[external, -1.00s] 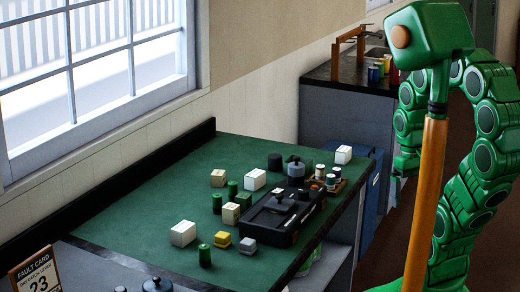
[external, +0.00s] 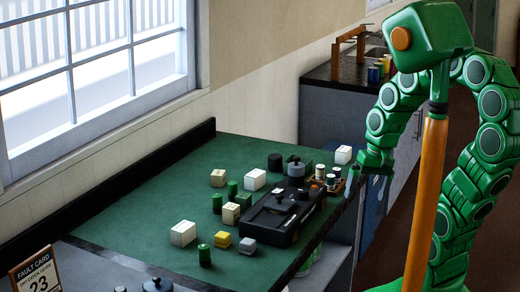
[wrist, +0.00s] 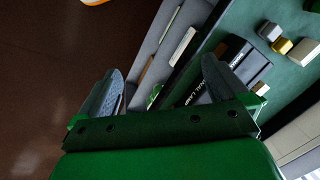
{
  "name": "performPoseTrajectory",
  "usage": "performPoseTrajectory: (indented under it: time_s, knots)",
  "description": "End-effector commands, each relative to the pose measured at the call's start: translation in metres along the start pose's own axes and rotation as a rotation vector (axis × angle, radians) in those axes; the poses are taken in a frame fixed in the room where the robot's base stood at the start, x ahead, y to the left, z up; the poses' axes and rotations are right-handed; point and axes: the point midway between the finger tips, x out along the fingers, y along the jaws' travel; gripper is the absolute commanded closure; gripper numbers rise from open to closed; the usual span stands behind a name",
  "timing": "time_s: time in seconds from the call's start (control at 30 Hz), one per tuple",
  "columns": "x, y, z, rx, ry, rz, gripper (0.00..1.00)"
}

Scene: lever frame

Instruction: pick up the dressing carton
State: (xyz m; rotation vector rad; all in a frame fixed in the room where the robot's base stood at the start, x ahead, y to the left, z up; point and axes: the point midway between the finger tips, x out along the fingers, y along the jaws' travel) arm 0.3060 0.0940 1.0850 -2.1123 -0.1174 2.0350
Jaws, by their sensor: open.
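I cannot tell which box is the dressing carton. Candidates in the external view are white boxes at the front left (external: 183,233), middle (external: 255,179) and far right (external: 343,154), and cream boxes at the left (external: 218,178) and centre (external: 230,213). A pale box (wrist: 303,52) shows at the right of the wrist view. My gripper (external: 353,192) is at the table's right edge, right of the boxes. In the wrist view its two fingers (wrist: 160,90) are apart with nothing held between them.
A black device (external: 283,214) lies near the green table's (external: 140,225) right edge. Around it are green cylinders (external: 205,255), a yellow block (external: 221,240), a grey block (external: 247,246), a grey pot (external: 296,168) and a small tray of jars (external: 332,181). The front left tabletop is clear.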

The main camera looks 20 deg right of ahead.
Motion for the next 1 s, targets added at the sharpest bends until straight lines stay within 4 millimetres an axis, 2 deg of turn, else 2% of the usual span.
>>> performPoseTrajectory:
  time_s: [0.03,0.2,0.5,0.7,0.8,1.0]
  knots:
    - [0.007,-0.025,-0.01,0.017,0.018,-0.055,0.0]
    - [0.018,-0.104,-0.042,0.139,0.077,-0.251,0.0]
    - [0.025,-0.235,-0.072,0.456,0.051,-0.599,0.0]
    - [0.028,-0.307,-0.085,0.731,-0.036,-0.797,0.0]
    - [0.032,-0.338,-0.09,0.885,-0.09,-0.881,0.0]
    - [0.048,-0.384,-0.1,1.214,-0.208,-1.012,0.0]
